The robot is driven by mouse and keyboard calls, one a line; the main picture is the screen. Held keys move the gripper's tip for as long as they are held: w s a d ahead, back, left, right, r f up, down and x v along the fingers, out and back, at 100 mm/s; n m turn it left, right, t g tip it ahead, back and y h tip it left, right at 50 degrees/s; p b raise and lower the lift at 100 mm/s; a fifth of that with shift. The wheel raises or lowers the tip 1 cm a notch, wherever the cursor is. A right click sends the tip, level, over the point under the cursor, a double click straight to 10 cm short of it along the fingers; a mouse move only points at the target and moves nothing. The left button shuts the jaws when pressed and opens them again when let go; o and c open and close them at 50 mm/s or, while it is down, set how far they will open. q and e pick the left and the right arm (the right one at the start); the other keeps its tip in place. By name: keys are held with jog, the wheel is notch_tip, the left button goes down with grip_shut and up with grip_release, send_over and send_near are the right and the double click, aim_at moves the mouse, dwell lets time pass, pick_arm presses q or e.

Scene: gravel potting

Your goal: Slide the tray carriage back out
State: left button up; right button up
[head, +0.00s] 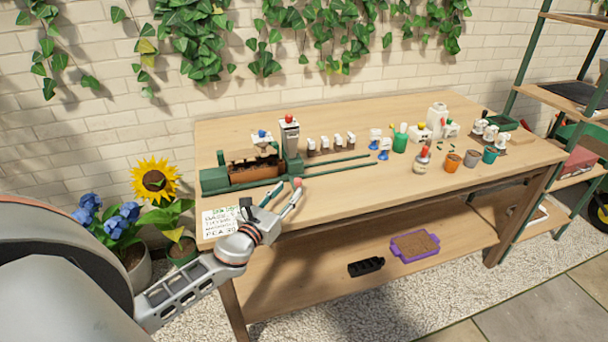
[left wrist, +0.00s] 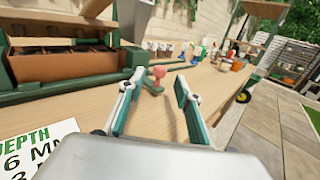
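The tray carriage (head: 255,171) is a brown tray with dark compartments at the left end of the green rails (head: 337,166). It sits beside the grey tower with a red top (head: 289,134). In the left wrist view the brown tray (left wrist: 62,65) fills the upper left. A small red knob (head: 297,182) on a green arm sticks out at the front of the rails. My left gripper (head: 279,198) is open and empty in front of it. In the left wrist view the knob (left wrist: 158,72) shows between and beyond the open fingertips (left wrist: 159,86). My right gripper is out of view.
A printed depth card (head: 222,221) lies at the table's front left corner. The rails to the right of the tower are clear. White-topped pieces (head: 331,143), a green cup (head: 400,142) and an orange pot (head: 452,162) stand farther right. The front middle of the table is free.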

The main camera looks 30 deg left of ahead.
aim_at(296, 182)
pick_arm(q)
jog(key=w, duration=0.2)
jog(key=shift+w+a+r, duration=0.15)
jog(key=shift+w+r, duration=0.05)
jog(key=shift+w, duration=0.2)
jog(key=w, duration=0.3)
jog(key=shift+w+a+f, duration=0.1)
jog(key=shift+w, duration=0.45)
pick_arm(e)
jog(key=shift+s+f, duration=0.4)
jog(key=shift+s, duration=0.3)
pick_arm(q)
grip_shut()
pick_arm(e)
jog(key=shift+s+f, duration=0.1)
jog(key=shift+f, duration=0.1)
